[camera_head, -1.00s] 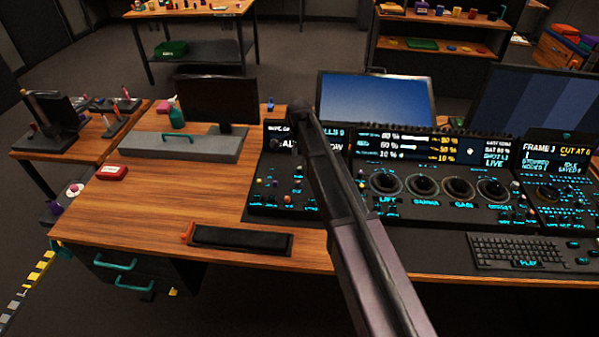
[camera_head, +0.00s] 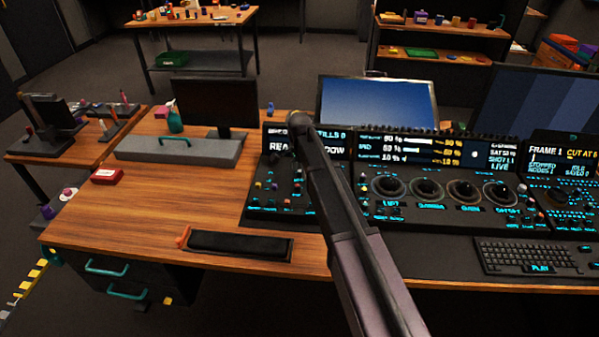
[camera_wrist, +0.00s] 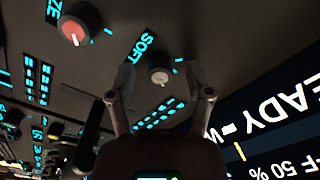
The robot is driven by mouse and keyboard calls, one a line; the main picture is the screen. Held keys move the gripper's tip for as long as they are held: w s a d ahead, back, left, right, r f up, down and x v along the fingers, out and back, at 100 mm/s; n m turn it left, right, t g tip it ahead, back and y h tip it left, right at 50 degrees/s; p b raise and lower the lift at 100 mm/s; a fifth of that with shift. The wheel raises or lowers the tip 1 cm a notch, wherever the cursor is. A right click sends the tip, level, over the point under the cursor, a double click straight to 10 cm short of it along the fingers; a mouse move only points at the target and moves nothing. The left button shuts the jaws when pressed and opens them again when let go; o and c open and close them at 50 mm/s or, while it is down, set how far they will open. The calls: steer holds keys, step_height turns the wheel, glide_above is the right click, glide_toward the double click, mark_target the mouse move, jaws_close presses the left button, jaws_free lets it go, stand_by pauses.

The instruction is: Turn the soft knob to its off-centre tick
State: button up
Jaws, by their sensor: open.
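The soft knob (camera_wrist: 159,76) is a small pale grey knob in the wrist view, beside the blue "SOFT" label (camera_wrist: 142,48). Short blue tick marks lie near it on the dark panel. My gripper (camera_wrist: 163,84) is open, with one finger on each side of the knob in the picture. I cannot tell whether the fingers touch it or how far above the panel they are. In the head view my arm hides the gripper and the knob; the left control panel (camera_head: 277,185) shows beside the arm.
A larger knob with a red cap (camera_wrist: 74,30) stands near the soft knob. A lit display (camera_wrist: 275,125) borders the panel. Trackballs (camera_head: 426,189) and a keyboard (camera_head: 525,257) lie right of my arm. The desk's left part (camera_head: 150,215) has bare wood.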

jaws_close()
steer(key=shift+n, duration=0.4)
steer(key=n, duration=0.2)
steer(key=shift+n, duration=0.3)
steer(key=n, duration=0.9)
steer(key=shift+s, duration=0.1)
steer(key=shift+n, duration=1.7)
